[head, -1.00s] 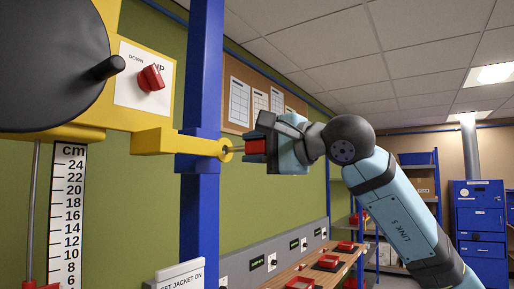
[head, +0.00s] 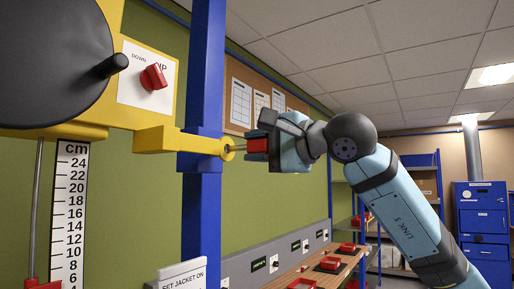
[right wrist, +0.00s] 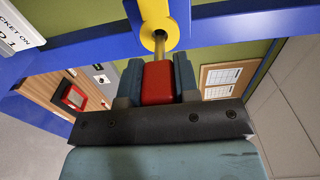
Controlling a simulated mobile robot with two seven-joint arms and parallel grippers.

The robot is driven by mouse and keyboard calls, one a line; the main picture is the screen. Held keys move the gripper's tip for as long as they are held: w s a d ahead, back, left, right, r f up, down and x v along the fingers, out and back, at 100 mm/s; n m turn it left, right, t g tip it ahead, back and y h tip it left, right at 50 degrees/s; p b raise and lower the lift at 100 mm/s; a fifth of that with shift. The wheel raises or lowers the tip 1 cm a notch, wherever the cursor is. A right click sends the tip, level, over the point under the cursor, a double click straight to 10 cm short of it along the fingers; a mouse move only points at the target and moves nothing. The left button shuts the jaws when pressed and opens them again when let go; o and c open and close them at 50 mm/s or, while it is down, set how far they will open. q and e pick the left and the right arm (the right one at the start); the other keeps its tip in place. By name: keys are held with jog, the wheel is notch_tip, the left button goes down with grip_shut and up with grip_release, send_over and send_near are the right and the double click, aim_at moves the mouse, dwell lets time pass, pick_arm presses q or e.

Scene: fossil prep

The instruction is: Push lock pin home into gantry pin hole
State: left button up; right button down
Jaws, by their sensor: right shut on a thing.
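The lock pin has a red grip (head: 257,145) and a thin metal shaft (head: 238,148). My right gripper (head: 262,143) is shut on the red grip; it also shows in the right wrist view (right wrist: 158,82). The shaft points at the pin hole in the round end of the yellow gantry arm (head: 226,148), beside the blue post. In the right wrist view the shaft (right wrist: 158,50) meets the yellow ring (right wrist: 158,34), with a length of shaft showing between ring and red grip. How deep the tip sits is hidden. My left gripper is not in view.
A blue post (head: 203,80) stands right behind the yellow arm. A black wheel with a handle (head: 108,67), a red switch (head: 153,77) and a cm scale (head: 70,215) are at left. A bench with red trays (head: 328,263) lies below.

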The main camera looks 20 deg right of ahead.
aim_at(239, 148)
jog(key=shift+w+a, duration=0.1)
jog(key=shift+w, duration=0.05)
jog(key=shift+x, duration=1.8)
jog(key=shift+w+a, duration=0.1)
dwell(0.6)
jog(key=c, duration=0.8)
grip_release()
